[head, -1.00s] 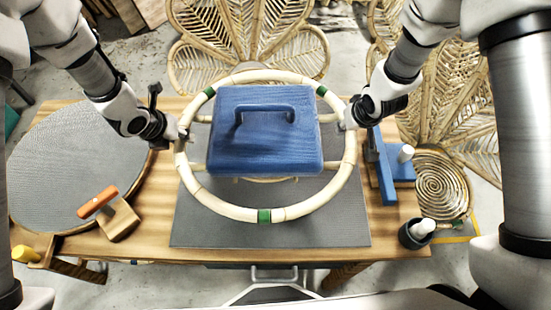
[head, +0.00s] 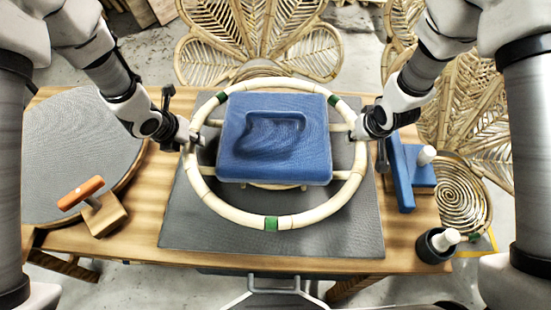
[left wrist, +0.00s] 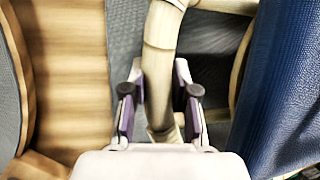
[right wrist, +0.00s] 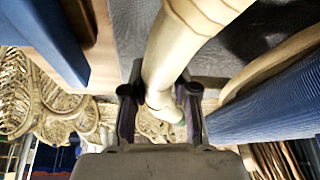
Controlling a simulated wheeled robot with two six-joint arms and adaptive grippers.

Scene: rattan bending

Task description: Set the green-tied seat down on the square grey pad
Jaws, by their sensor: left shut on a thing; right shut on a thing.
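The green-tied seat is a pale rattan ring (head: 318,213) with green ties (head: 271,223) and cross bars. My right gripper (head: 353,131) is shut on the right side, also in the right wrist view (right wrist: 160,95).
A round grey disc (head: 75,150) and a wooden block with an orange handle (head: 82,193) are on the table's left. A blue clamp-like tool (head: 402,185) and a dark cup with a white piece (head: 435,245) are on the right. Woven rattan chairs (head: 262,40) stand behind.

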